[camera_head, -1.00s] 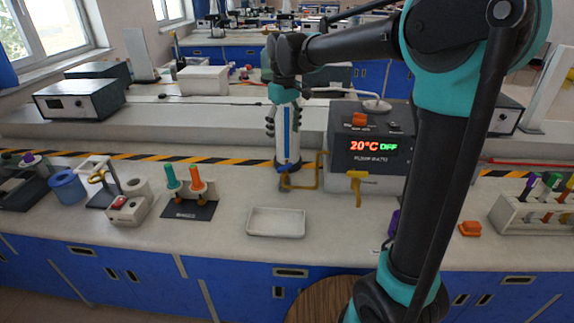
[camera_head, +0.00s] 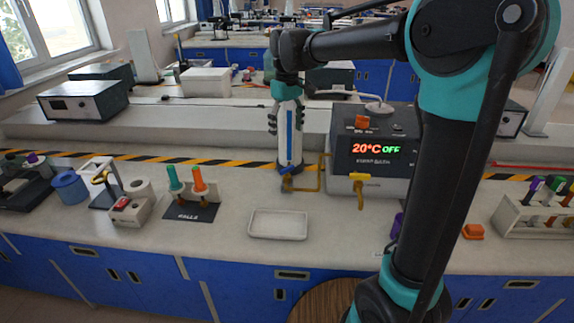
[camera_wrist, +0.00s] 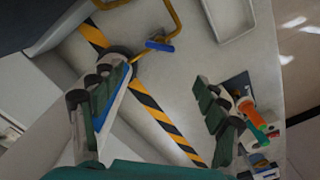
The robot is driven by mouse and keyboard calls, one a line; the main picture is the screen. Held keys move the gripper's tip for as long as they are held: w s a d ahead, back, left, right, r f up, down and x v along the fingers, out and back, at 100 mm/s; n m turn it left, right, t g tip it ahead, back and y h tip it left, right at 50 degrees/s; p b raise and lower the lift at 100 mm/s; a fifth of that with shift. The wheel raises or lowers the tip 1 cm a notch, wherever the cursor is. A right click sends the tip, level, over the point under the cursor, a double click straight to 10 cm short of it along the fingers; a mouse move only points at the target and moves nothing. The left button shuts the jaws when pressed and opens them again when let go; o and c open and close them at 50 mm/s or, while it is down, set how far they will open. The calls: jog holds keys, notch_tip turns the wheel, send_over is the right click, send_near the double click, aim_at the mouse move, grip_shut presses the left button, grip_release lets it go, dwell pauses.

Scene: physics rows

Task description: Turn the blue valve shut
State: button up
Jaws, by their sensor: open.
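The blue valve is a small blue lever handle (camera_wrist: 160,46) on a yellow pipe (camera_wrist: 172,18), seen at the top of the wrist view. In the head view the blue handle (camera_head: 287,170) is small, low at the foot of a white column with a blue stripe (camera_head: 290,140).
A dark heating unit (camera_head: 372,155) reading 20°C OFF, with a yellow tap (camera_head: 359,182), stands right of the valve. An empty white tray (camera_head: 278,224) lies in front. A holder with green and orange handled tools (camera_head: 190,208) is at left. Bench between is clear.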

aim_at(287, 167)
notch_tip(287, 167, down, 13)
jog(key=shift+f, duration=0.2)
jog(key=shift+c, duration=0.6)
jog(key=c, duration=1)
jog(key=shift+c, duration=0.2)
jog(key=shift+m, duration=0.4)
jog(key=m, duration=0.3)
jog(key=shift+m, duration=2.6)
